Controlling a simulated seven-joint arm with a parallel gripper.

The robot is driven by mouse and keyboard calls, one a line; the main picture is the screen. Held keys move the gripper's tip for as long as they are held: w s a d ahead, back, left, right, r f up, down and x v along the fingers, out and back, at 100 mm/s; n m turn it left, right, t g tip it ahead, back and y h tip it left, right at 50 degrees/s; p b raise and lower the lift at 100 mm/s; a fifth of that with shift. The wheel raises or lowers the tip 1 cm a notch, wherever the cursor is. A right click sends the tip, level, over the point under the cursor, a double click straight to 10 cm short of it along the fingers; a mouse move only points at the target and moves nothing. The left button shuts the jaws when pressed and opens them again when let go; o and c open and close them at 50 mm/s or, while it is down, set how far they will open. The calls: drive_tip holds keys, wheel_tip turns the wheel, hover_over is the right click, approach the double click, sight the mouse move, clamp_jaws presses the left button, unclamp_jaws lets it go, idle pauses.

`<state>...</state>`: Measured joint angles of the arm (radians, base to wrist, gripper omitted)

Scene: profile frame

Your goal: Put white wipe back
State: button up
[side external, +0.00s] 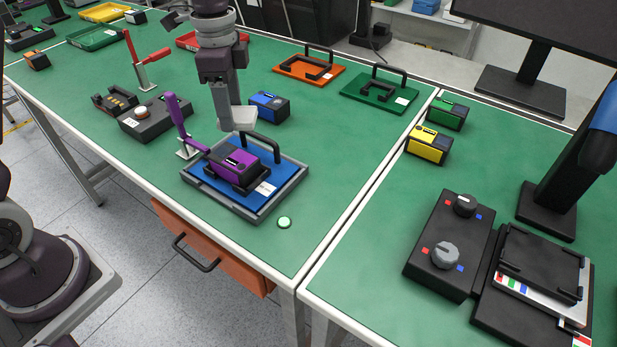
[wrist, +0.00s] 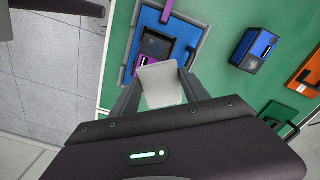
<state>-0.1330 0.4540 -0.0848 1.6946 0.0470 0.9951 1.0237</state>
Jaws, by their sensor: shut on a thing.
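The white wipe (side external: 243,117) is a pale, flat piece at the end of my gripper (side external: 237,122). In the wrist view the wipe (wrist: 161,86) sits between the two dark fingers of my gripper (wrist: 160,92). My gripper is shut on it and holds it above the back of a blue plate in a grey frame (side external: 273,198). A purple block (side external: 232,163) sits in the black holder on that plate. In the side view I cannot tell whether the wipe touches anything below. Its gripped edge is partly hidden by the fingers.
A purple clamp (side external: 176,120) stands left of the frame, and a black handle (side external: 266,142) rises near the wipe. A blue block (side external: 269,106) is behind. A dark control box (side external: 155,120) lies left. Orange (side external: 308,69) and green (side external: 380,93) plates lie behind right.

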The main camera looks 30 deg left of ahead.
drive_tip(key=w+d+f+m, duration=0.2)
drive_tip(key=w+d+m, duration=0.15)
drive_tip(key=d, duration=0.35)
drive_tip(key=m, duration=0.3)
approach(317, 185)
wheel_tip(317, 185, down, 6)
drive_tip(key=shift+f, duration=0.1)
drive_tip(key=o, duration=1.3)
drive_tip(key=shift+f, duration=0.1)
